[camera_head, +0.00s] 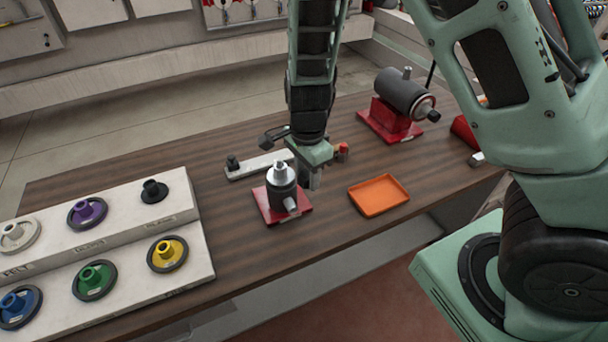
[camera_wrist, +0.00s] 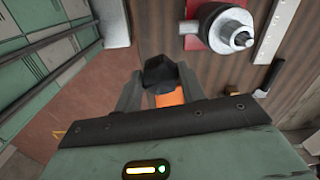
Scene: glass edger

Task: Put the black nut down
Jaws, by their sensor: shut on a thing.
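The black nut (camera_wrist: 160,74) is held between the two fingers of my gripper (camera_wrist: 162,90) in the wrist view. In the head view my gripper (camera_head: 314,176) points down above the wooden table, just right of a black-and-silver spindle unit (camera_head: 281,186) and left of the orange tray (camera_head: 378,195). The nut cannot be made out in the head view. The orange tray (camera_wrist: 170,99) shows partly behind the nut in the wrist view; the gripper hides the rest. The tray looks empty in the head view.
The spindle unit (camera_wrist: 228,30) stands close by on a red base. A white strip (camera_head: 258,165) with a black knob lies behind it. A grey motor (camera_head: 404,97) on a red stand is at the back right. A stepped white rack (camera_head: 130,243) holds several coloured wheels at left.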

